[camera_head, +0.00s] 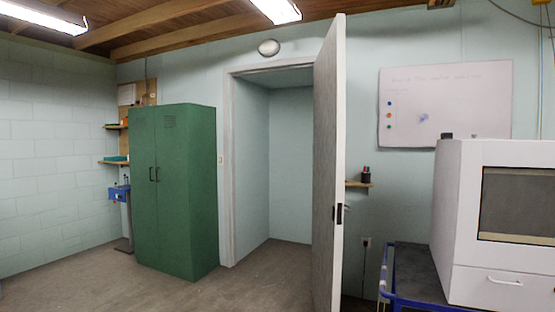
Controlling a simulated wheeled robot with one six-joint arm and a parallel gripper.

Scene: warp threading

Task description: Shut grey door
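The grey door (328,165) stands wide open in the head view. It is hinged on the right side of the doorway and swings out into the room, so I see it nearly edge-on. A dark handle (340,213) shows near its free edge. The light door frame (226,170) surrounds an opening onto a small empty recess (290,165) with pale walls. My gripper is not in view.
A green cabinet (173,190) stands left of the doorway. A blue cart (388,275) and a white machine (497,220) stand at the right, near the door. The floor (245,287) before the doorway is clear. A whiteboard (445,103) hangs behind.

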